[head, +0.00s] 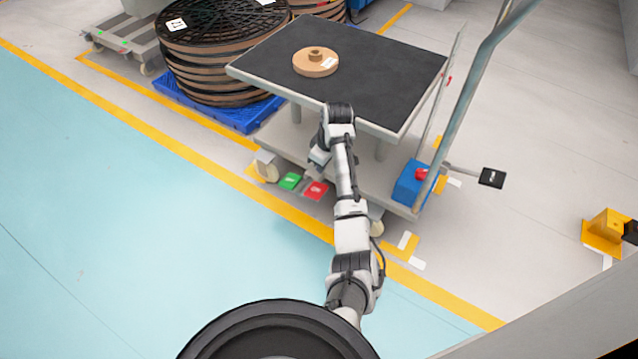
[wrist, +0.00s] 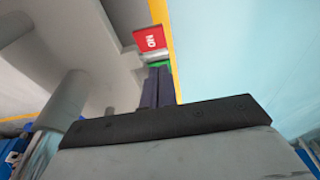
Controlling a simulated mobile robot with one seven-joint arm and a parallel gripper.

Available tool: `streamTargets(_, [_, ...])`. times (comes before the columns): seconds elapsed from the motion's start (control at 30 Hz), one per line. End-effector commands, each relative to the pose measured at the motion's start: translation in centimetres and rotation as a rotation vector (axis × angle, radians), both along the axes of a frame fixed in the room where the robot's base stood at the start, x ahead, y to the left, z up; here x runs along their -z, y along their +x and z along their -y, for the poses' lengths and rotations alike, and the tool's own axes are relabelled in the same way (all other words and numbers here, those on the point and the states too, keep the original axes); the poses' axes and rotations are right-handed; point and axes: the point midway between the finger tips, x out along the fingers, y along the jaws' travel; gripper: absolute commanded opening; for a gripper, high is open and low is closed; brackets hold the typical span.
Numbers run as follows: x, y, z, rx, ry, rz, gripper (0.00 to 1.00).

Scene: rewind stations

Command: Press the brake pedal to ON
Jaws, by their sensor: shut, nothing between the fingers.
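A red pedal (head: 316,189) and a green pedal (head: 290,181) sit side by side low at the near edge of the cart (head: 272,135). In the wrist view the red pedal (wrist: 152,40) bears white lettering that looks like ON. Only a strip of the green pedal (wrist: 160,64) shows there, behind my fingertips. My gripper (head: 318,160) hangs beside the cart's near side, above the pedals. Its dark fingers (wrist: 158,72) are together with nothing between them, pointing toward the green pedal. I cannot tell whether they touch it.
The cart's black top holds a tan disc (head: 315,62). A blue box with a red button (head: 422,174) sits on the lower deck at right. Stacked reels (head: 208,75) stand on a blue pallet behind left. The pale blue floor (head: 120,210) in front is clear.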

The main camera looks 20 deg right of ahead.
Motion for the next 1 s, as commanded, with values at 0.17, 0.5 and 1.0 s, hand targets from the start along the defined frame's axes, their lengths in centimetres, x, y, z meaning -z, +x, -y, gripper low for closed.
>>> streamTargets(0.17, [2.6, 0.3, -0.3, -0.001, 0.001, -0.003, 0.00])
streamTargets(0.5, [9.7, 1.4, -1.2, 0.000, 0.001, -0.002, 0.00])
streamTargets(1.0, [13.5, 0.7, -0.6, 0.000, 0.000, 0.000, 0.00])
